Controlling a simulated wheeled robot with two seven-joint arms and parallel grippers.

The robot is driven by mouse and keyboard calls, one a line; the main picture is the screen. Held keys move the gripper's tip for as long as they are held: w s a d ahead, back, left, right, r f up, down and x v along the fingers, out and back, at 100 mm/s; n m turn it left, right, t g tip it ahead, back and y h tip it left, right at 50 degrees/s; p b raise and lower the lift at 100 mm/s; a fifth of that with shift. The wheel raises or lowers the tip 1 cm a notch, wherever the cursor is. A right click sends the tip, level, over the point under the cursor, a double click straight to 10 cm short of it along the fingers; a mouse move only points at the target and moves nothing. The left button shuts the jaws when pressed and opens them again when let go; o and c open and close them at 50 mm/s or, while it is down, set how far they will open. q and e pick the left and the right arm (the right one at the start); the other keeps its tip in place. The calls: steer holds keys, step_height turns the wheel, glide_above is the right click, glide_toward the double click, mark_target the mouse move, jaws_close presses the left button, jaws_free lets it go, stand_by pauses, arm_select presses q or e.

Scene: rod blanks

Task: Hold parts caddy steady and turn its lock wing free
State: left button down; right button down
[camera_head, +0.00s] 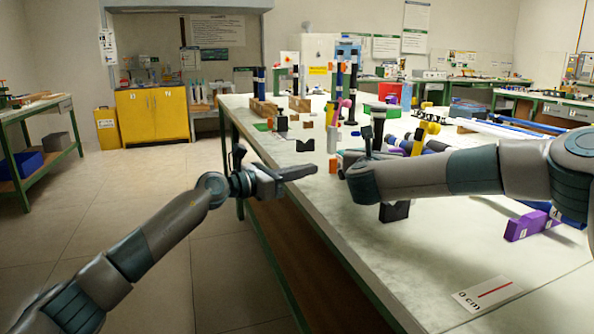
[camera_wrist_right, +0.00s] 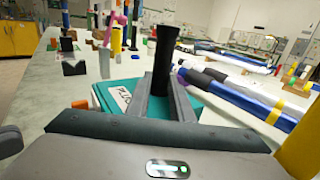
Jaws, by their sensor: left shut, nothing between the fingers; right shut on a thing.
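The parts caddy seems to be the teal box (camera_wrist_right: 117,92) with a white lettered label, below my right gripper in the right wrist view. An orange piece (camera_wrist_right: 81,104) shows at its left edge. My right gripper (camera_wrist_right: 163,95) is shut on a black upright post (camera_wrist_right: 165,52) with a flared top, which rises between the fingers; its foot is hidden. In the head view my right gripper (camera_head: 343,166) is over the table, with the caddy mostly hidden. My left gripper (camera_head: 298,172) is shut and empty near the table's left edge, apart from the caddy. I cannot make out the lock wing.
A black notched block (camera_head: 305,145) stands beyond my left gripper, and another (camera_head: 394,211) under my right arm. Upright rods and coloured parts crowd the far table. The near tabletop is mostly clear.

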steer(key=c, duration=1.5)
jaws_free()
steer(key=shift+s, duration=0.1)
steer(key=v, duration=1.1)
steer(key=shift+s+a, duration=0.15)
steer(key=shift+s, duration=0.2)
steer(key=shift+a, duration=0.1)
